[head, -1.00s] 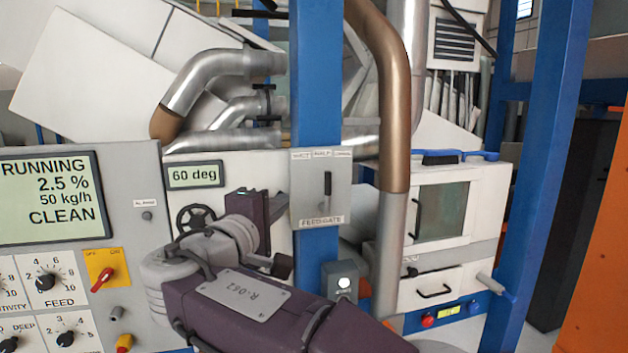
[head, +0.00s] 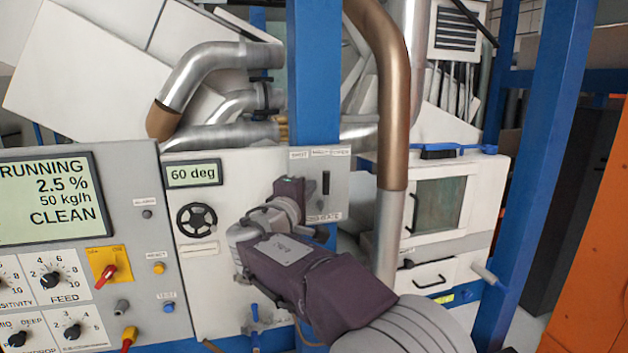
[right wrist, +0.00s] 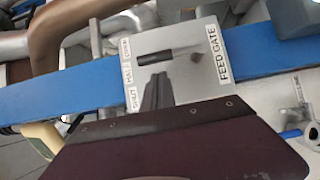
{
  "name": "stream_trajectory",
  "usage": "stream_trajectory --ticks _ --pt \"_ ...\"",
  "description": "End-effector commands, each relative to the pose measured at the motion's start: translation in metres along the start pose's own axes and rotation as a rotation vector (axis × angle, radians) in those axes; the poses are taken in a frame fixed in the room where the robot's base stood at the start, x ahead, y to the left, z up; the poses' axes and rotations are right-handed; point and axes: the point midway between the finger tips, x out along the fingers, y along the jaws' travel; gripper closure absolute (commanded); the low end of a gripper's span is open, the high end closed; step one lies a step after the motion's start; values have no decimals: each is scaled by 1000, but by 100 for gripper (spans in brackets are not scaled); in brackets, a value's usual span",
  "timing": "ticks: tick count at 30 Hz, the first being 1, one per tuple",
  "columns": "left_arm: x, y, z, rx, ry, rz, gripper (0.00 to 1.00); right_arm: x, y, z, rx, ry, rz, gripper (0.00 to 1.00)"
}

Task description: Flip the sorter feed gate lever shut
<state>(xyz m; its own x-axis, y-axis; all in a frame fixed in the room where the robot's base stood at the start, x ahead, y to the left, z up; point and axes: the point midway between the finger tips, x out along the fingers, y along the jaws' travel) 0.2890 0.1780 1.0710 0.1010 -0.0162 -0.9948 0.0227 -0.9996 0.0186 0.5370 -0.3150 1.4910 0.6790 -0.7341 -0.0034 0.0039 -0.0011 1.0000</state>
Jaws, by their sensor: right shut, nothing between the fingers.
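The grey FEED GATE plate (head: 337,203) is on a blue post, with SHUT, HALF and OPEN labels along its top. Its black lever (head: 326,183) points up toward the labels, on the HALF-to-OPEN side; I cannot tell the exact mark. The right wrist view shows the plate (right wrist: 214,82) turned sideways and the lever (right wrist: 160,57) apart from the SHUT label. My right gripper (head: 303,186) is shut and empty, over the plate's left part on the SHUT side of the lever. Its closed fingertips (right wrist: 160,76) appear close beside the lever; contact is unclear. My left gripper is not in view.
The blue post (head: 316,80) rises behind my right gripper. A brown and silver pipe (head: 392,150) runs down just right of the plate. A control panel (head: 130,230) with a display and knobs stands left, and a black handwheel (head: 197,219) is left of my wrist.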

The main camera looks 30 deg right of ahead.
Motion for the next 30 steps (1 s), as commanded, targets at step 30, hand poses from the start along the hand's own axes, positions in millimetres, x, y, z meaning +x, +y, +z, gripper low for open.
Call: stream_trajectory --ticks 30 --pt "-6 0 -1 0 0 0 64 17 6 21 132 -1 -85 100"
